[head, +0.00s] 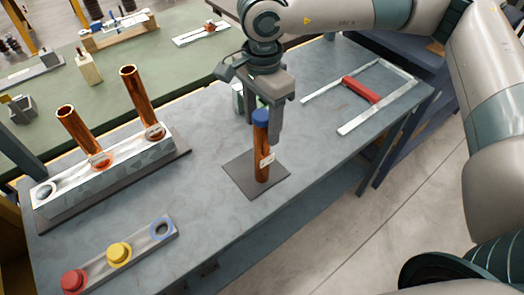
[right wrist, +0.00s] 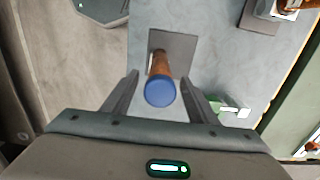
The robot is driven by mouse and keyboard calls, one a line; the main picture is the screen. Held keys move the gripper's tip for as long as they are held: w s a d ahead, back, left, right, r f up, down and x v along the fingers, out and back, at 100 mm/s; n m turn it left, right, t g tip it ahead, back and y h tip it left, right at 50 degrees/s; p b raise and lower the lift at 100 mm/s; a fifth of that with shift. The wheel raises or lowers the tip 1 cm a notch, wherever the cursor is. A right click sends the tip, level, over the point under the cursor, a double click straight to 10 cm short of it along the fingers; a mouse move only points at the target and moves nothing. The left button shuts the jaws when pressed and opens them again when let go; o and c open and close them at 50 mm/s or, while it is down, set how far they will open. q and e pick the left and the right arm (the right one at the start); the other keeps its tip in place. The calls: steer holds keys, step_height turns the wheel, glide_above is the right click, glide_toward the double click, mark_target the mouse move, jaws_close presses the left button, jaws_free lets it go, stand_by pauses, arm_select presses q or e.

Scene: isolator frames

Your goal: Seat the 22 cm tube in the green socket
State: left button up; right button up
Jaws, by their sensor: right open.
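A copper tube (head: 261,158) with a blue cap (head: 261,116) and a white label stands upright on a dark square mat (head: 241,178). The label is too small to read. My right gripper (head: 262,122) points down over the tube's top, open, with its fingers on either side of the cap. The right wrist view shows the blue cap (right wrist: 160,91) between the open fingers, apart from both. Two uncapped copper tubes (head: 78,132) (head: 141,98) stand in a pale block (head: 120,165), whose front-left socket (head: 45,190) is empty. No socket is clearly green.
A small green-and-white object (head: 238,98) is partly hidden behind my right gripper; it also shows in the right wrist view (right wrist: 222,107). A strip (head: 140,256) at front left holds red and yellow caps and an empty blue ring. A red-handled metal frame (head: 361,91) lies at right.

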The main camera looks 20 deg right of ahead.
stand_by(0.4)
jaws_close()
steer(key=shift+r, duration=0.1)
stand_by(1.2)
